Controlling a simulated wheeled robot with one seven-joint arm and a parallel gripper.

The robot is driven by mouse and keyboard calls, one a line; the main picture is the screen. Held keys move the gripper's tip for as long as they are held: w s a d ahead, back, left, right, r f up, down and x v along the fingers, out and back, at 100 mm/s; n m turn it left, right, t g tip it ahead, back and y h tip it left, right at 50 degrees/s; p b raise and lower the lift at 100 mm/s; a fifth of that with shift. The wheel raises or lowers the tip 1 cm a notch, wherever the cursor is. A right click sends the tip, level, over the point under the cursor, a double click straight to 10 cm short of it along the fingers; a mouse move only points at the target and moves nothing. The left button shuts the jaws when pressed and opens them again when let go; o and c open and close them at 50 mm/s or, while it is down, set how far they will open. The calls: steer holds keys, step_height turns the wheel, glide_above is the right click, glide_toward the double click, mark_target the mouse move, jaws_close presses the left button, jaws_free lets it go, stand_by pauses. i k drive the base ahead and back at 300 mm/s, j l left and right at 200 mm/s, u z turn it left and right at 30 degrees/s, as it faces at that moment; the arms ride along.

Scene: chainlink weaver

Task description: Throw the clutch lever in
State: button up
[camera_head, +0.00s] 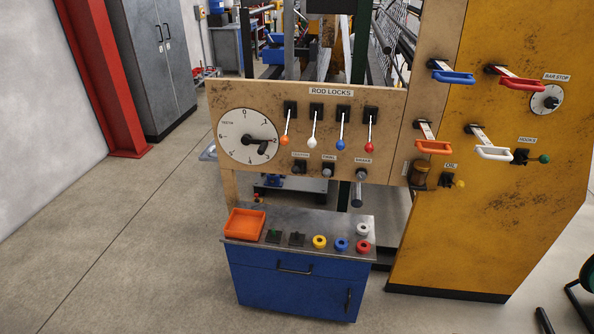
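A tan panel (260,100) carries a row of small controls below the rod lock levers. The small label over the left control (299,167) seems to read CLUTCH, but it is too small to be sure. That control is a short dark fitting; whether it stands in or out cannot be told. Beside it are a middle control (327,171), whose label looks like PAWL, and a right control (361,175), whose label looks like BRAKE. My gripper is not in view.
Above are rod lock levers with orange (285,141), white (312,143), blue (340,145) and red (368,147) knobs. A dial (235,127) is at left. A blue cabinet (265,283) stands below the panel with an orange tray (245,224). Floor at left is clear.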

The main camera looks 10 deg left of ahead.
mark_target(295, 170)
steer(key=i+j+u, duration=0.75)
steer(key=i, duration=0.25)
steer(key=i+j+u, duration=0.15)
steer(key=i+u, duration=0.25)
steer(key=i, duration=0.1)
